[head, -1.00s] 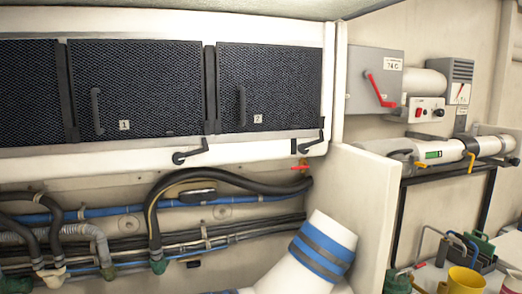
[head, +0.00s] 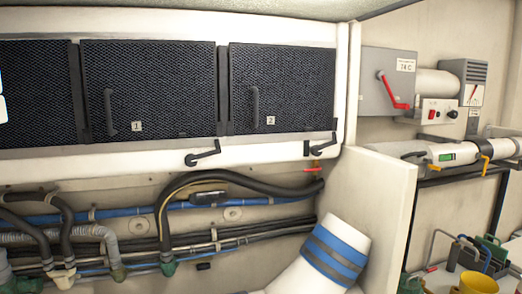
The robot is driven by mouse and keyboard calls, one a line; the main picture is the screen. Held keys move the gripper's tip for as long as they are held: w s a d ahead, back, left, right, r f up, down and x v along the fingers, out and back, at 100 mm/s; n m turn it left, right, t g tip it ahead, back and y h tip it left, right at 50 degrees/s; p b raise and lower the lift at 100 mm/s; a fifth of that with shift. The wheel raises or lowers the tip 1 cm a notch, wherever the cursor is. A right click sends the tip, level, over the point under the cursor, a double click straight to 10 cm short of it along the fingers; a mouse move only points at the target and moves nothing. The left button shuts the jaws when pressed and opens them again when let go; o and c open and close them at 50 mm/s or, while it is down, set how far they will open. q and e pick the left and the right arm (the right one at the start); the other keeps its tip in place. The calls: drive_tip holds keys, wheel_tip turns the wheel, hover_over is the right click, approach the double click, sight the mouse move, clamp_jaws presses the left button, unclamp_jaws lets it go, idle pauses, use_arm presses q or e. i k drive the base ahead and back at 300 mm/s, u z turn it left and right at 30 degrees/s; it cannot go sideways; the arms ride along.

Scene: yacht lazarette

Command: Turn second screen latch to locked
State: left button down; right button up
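The second screen (head: 285,85) is a black mesh panel with a vertical handle and a label "2" (head: 270,121). Its black latch (head: 323,149) sits on the white ledge below its right corner. The latch's lever points right and slightly up, beside a dark upright piece (head: 335,137). The first screen (head: 165,85), labelled "1", has a similar latch (head: 203,155), its lever pointing right and up. Neither gripper is in view. A small white and blue piece, perhaps of my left arm, shows at the left edge.
Hoses and pipes (head: 110,255) run under the ledge. A white cylinder with blue and grey bands (head: 335,252) rises at the bottom centre. A white partition (head: 372,205) stands right of the screens. A grey box with a red lever (head: 392,90) is beyond it.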

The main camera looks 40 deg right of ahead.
sight(315, 150)
drive_tip(key=u, duration=0.25)
drive_tip(key=k, duration=1.7)
drive_tip(key=z, duration=0.55)
drive_tip(key=i, duration=1)
